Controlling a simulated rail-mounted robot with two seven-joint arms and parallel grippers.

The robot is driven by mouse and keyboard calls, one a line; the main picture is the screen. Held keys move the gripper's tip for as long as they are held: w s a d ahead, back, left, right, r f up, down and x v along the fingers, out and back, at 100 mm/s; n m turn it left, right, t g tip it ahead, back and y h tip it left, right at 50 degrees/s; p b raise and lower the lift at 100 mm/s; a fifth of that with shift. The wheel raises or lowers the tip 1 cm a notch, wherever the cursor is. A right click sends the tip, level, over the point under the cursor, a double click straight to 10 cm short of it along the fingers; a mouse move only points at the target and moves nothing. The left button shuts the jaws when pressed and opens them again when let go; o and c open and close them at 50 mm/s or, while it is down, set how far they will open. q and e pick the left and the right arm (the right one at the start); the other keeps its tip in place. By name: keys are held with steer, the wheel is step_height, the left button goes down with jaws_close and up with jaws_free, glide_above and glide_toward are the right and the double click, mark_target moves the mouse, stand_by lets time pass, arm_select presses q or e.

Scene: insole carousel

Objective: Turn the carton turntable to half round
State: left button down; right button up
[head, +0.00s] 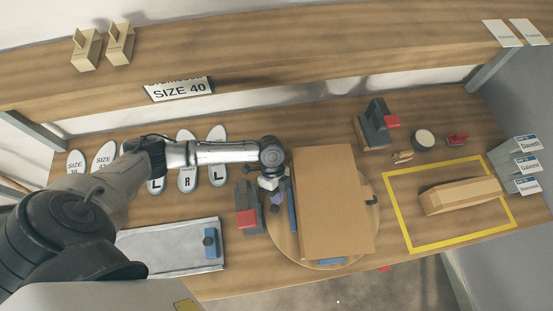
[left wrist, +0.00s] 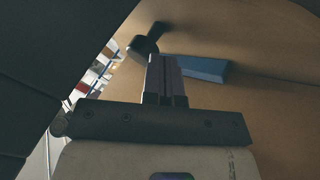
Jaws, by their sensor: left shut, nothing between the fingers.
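The turntable (head: 282,238) is a round wooden disc on the bench. A flat brown carton (head: 335,200) lies on it, its long side running away from me. A blue strip (head: 292,210) is beside the carton's left edge, another blue piece (head: 332,261) is at the near rim, and a dark knob (head: 371,201) is at the right rim. My left gripper (head: 275,198) is at the disc's left edge, left of the carton. In the left wrist view its fingers (left wrist: 165,78) are together and empty, near a dark peg (left wrist: 146,45) and a blue block (left wrist: 205,68). Contact is unclear.
A red-and-dark tool (head: 247,210) stands close left of the turntable. A grey tray (head: 170,250) lies further left, insoles (head: 187,175) behind it. A yellow-framed area with a long box (head: 460,195) is to the right. The shelf (head: 260,65) overhangs the back.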

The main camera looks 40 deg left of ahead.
arm_select(q)
steer(key=shift+r, duration=0.1)
steer(key=p+v, duration=0.5)
steer(key=v, duration=0.5)
steer(key=shift+s+a+p, duration=0.25)
steer(key=shift+p, duration=0.15)
